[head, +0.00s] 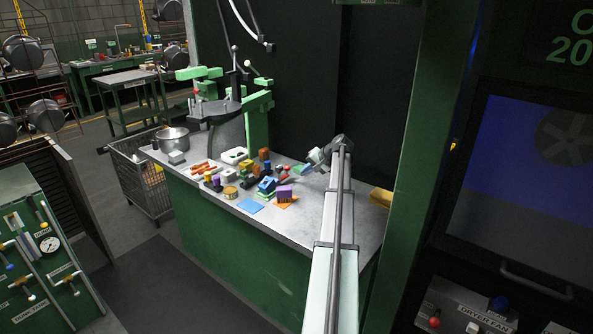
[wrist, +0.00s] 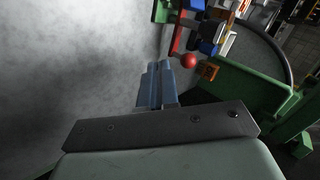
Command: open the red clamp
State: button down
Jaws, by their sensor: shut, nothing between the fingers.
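My gripper (wrist: 158,66) is shut and empty, its two blue-grey fingers side by side over the grey tabletop in the wrist view. In the head view my gripper (head: 304,168) is low at the right of the cluster of small parts. In the wrist view a red bar (wrist: 177,39) and a red ball (wrist: 189,61) lie just beyond the fingertips to the right, apart from them in the picture. They may belong to the red clamp, but its shape and state are not clear. Small red parts (head: 283,175) also show left of my gripper in the head view.
Several colored blocks crowd the tabletop (head: 330,205), with a purple block (head: 284,192) near the front. A metal pot (head: 172,140) stands at the far left end. A green frame (head: 258,110) rises behind. The wrist view's left side is bare tabletop (wrist: 70,60).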

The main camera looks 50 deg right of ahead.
jog(key=s+d+t, duration=0.1)
jog(key=s, duration=0.1)
jog(key=s+d+m+t+y, duration=0.1)
jog(key=s+t, duration=0.1)
jog(key=s+d+m+t, duration=0.1)
jog(key=s+t, duration=0.1)
jog(key=shift+d+y, duration=0.25)
jog(key=shift+y, duration=0.15)
jog(key=shift+s+d+r+m+t, duration=0.1)
jog(key=shift+s+d+m+t, duration=0.25)
jog(key=shift+s+t, duration=0.35)
jog(key=shift+w, duration=0.2)
jog(key=x, duration=1.3)
jog(key=shift+w+a, duration=0.2)
jog(key=shift+w, duration=0.15)
jog(key=shift+w+d+y, duration=0.15)
jog(key=shift+y, duration=0.15)
